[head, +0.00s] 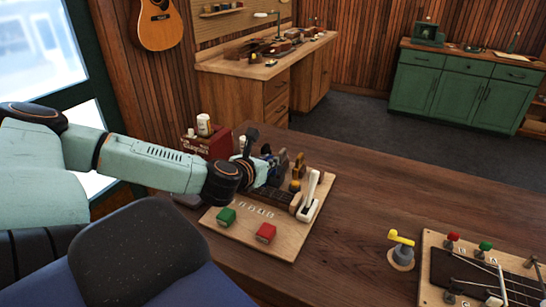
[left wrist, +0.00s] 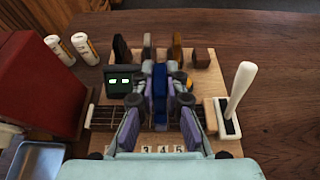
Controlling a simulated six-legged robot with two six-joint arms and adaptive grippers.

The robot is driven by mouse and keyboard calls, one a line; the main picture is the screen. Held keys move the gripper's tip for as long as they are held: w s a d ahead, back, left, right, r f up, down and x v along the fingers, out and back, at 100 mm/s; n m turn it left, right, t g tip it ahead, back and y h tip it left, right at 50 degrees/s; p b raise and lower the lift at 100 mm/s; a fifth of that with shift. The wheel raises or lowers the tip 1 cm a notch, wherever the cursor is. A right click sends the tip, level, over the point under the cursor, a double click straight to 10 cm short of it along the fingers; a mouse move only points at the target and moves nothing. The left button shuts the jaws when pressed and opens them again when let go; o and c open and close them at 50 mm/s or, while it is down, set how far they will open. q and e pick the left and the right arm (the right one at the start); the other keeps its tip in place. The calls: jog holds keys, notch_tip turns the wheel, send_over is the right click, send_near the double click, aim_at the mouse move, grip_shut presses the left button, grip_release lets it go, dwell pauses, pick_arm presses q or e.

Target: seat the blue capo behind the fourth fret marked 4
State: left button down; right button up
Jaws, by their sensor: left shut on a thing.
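My left gripper (head: 268,172) reaches from the left over the wooden board (head: 284,243). In the left wrist view, its fingers (left wrist: 159,85) are shut on the blue capo (left wrist: 159,92), one on each side. The capo stands over the strung neck (left wrist: 101,117), roughly in line with the mark 4 (left wrist: 163,149); marks 3 and 5 show beside it. The gripper hides the neck under the capo, so I cannot tell whether the capo touches it. In the head view the gripper largely hides the capo. My right gripper is not in view.
A white lever (left wrist: 240,88) stands at the neck's right end. A tuner (left wrist: 122,80) and several upright pieces (left wrist: 176,48) stand behind the neck. A red box (left wrist: 42,85) is left. A second board (head: 432,287) is right.

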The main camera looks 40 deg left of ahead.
aim_at(269, 192)
pick_arm(q)
jog(key=shift+w+f+b, duration=0.15)
jog(key=shift+f+b, duration=0.25)
jog(key=shift+f, duration=0.1)
notch_tip(269, 192, down, 4)
jog(key=b, duration=0.4)
jog(key=shift+f+b, duration=0.55)
jog(key=shift+f, duration=0.05)
jog(key=shift+r, duration=0.15)
dwell(0.3)
dwell(0.3)
jog(key=shift+f+b, duration=0.6)
jog(key=shift+f, duration=0.1)
jog(key=c, duration=1.7)
grip_release()
